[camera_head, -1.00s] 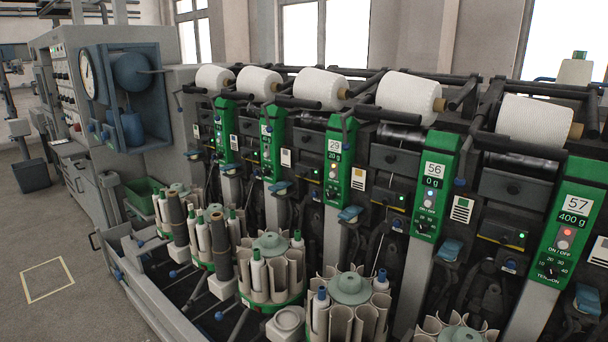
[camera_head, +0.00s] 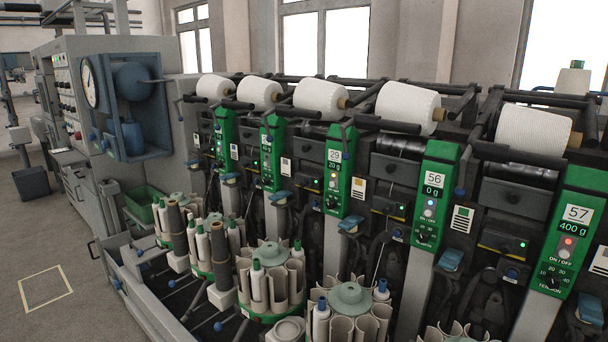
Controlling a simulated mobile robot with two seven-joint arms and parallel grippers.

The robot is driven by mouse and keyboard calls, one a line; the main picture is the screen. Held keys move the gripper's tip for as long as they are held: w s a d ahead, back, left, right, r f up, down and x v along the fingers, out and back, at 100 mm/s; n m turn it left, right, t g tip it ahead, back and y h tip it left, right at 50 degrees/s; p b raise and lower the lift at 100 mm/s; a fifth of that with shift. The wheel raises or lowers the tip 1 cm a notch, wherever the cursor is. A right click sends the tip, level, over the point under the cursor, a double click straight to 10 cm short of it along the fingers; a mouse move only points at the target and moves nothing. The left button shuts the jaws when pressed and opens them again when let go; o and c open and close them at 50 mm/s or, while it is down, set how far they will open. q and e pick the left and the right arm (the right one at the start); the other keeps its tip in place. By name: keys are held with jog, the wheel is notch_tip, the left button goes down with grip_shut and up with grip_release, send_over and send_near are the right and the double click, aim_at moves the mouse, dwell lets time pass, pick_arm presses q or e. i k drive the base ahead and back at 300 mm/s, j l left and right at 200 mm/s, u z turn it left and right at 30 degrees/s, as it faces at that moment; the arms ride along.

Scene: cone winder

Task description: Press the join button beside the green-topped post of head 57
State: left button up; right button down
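The green-topped post of head 57 (camera_head: 572,228) stands at the right edge of the head view. Its label reads 57, and its display reads 400 g. A small red-lit spot (camera_head: 568,241) sits above a pale ON/OFF button (camera_head: 565,254), with a tension dial (camera_head: 552,281) below. Left of this post, a dark box (camera_head: 505,241) carries a small green light (camera_head: 522,245); I cannot tell which part is the join button. Neither of my grippers is in view.
The post of head 56 (camera_head: 434,194) stands to the left, displaying 0 g. White yarn packages (camera_head: 533,130) lie along the top bars. Round bobbin magazines (camera_head: 348,299) stick out in front of the heads. Open floor (camera_head: 45,245) lies at the far left.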

aim_at(512, 275)
jog(key=z, duration=1.25)
